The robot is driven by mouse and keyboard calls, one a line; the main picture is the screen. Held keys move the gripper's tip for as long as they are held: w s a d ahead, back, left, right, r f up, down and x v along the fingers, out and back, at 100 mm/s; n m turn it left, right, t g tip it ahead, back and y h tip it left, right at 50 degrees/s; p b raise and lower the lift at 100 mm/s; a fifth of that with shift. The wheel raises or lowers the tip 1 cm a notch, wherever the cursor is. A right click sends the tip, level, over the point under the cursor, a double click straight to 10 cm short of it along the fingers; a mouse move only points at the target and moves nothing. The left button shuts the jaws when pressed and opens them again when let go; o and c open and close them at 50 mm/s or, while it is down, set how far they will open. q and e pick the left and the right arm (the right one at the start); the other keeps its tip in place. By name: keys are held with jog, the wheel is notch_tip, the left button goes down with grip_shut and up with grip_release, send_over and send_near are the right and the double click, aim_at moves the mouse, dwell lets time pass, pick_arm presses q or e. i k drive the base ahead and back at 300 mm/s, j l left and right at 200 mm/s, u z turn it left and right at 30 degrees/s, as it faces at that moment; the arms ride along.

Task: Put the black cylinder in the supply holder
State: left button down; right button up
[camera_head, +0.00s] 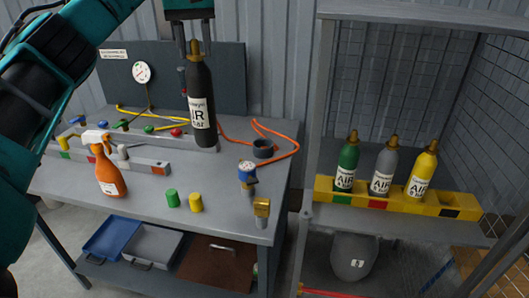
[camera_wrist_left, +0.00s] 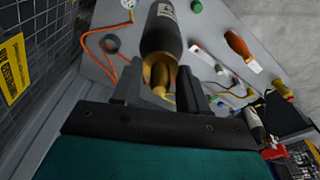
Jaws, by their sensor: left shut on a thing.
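The black cylinder (camera_head: 200,105), with a white AIR label and a brass top, hangs upright above the grey workbench. My left gripper (camera_head: 196,42) is shut on its brass neck; in the left wrist view the black cylinder (camera_wrist_left: 160,32) points away from the fingers (camera_wrist_left: 163,78). The yellow supply holder (camera_head: 395,207) sits on a shelf at the right, well apart from the cylinder. It holds a green cylinder (camera_head: 347,166), a grey cylinder (camera_head: 383,170) and a yellow cylinder (camera_head: 422,173). Its right end, with a black square on the front, has no cylinder. My right gripper is not in view.
The grey cabinet's upright post (camera_head: 313,120) stands between bench and shelf. A grey helmet-like object (camera_head: 352,258) is below the shelf.

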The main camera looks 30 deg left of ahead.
aim_at(263, 153)
jog(key=i, duration=0.95)
